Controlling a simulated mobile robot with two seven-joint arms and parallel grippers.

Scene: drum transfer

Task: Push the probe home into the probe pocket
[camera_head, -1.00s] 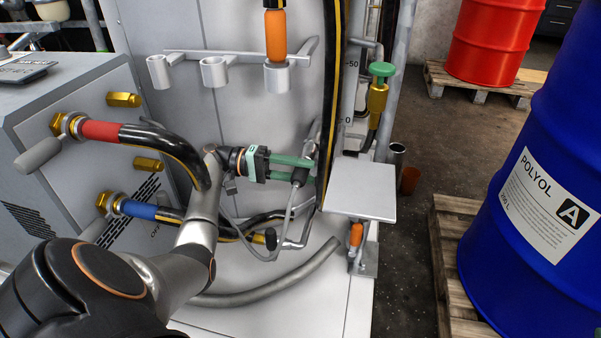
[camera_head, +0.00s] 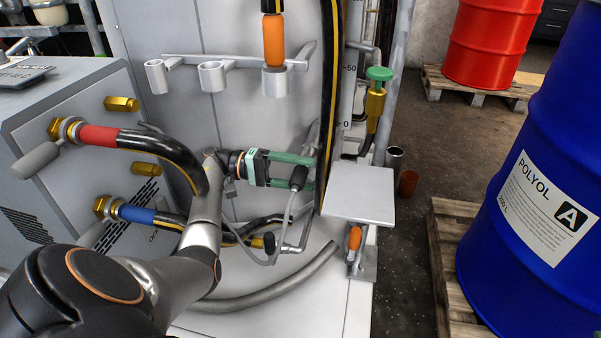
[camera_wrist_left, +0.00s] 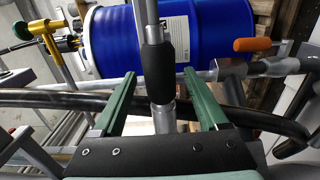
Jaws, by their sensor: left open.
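My left gripper (camera_head: 313,173) is open, its two green fingers pointing right beside the machine's pale panel. What looks like the probe, with a black head (camera_head: 298,177) and a grey cable, is at the fingers in the head view. In the left wrist view, a dark sleeve (camera_wrist_left: 155,58) on an upright metal rod stands between the spread fingers of the gripper (camera_wrist_left: 159,73), with gaps on both sides. Below it is a metal collar (camera_wrist_left: 163,117), which may be the pocket; I cannot tell how deep the probe sits. My right gripper is out of view.
A grey plate (camera_head: 360,190) is right of the fingers. A black hose (camera_head: 330,100) runs down close to the fingertips. Red-marked (camera_head: 100,132) and blue-marked (camera_head: 137,213) hoses are at left. A blue drum (camera_head: 530,190) stands on a pallet at right.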

